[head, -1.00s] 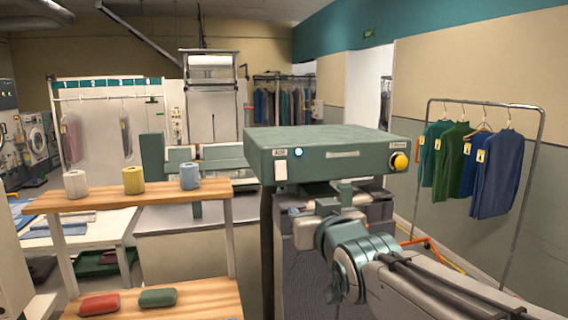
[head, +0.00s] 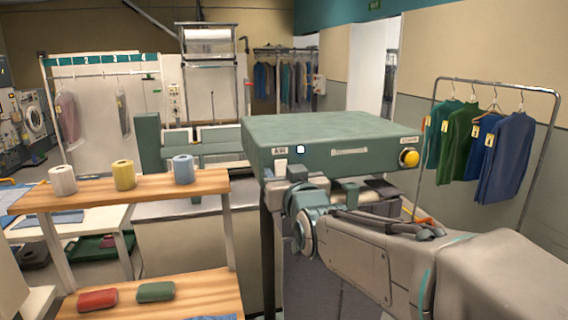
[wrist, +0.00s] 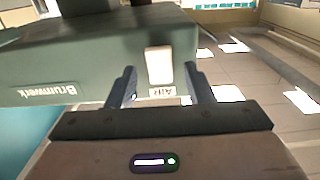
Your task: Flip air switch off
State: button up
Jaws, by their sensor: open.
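The air switch is a small white rocker (head: 281,168) on the front of a green box unit (head: 335,133), under an "AIR" label. In the head view my gripper (head: 297,172) is just in front of it and covers part of its right side. In the wrist view, which is upside down, the whole white switch (wrist: 158,66) shows between the two fingertips. My gripper (wrist: 162,72) is open, with one finger on each side of the switch and nothing held. I cannot tell whether it touches, or which way the rocker is tipped.
A lit white lamp (head: 300,149) is right of the switch. A yellow knob (head: 409,158) is at the unit's right end. A wooden shelf (head: 205,184) with thread spools stands left. A garment rack (head: 540,150) stands right.

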jog(key=shift+w, duration=0.25)
jog(key=c, duration=1)
jog(key=b, duration=0.3)
jog(key=shift+f+b, duration=0.35)
jog(key=shift+b, duration=0.05)
jog(key=t+b, duration=0.1)
jog(key=b, duration=0.3)
jog(key=t+b, duration=0.1)
jog(key=b, duration=0.4)
jog(key=shift+f+t+y, duration=0.25)
jog(key=shift+t+y, duration=0.05)
jog(key=shift+y, duration=0.1)
jog(key=shift+b, duration=1.1)
jog(key=shift+r+t+b, duration=0.2)
jog(key=shift+t+b, duration=0.1)
jog(key=shift+b, duration=0.05)
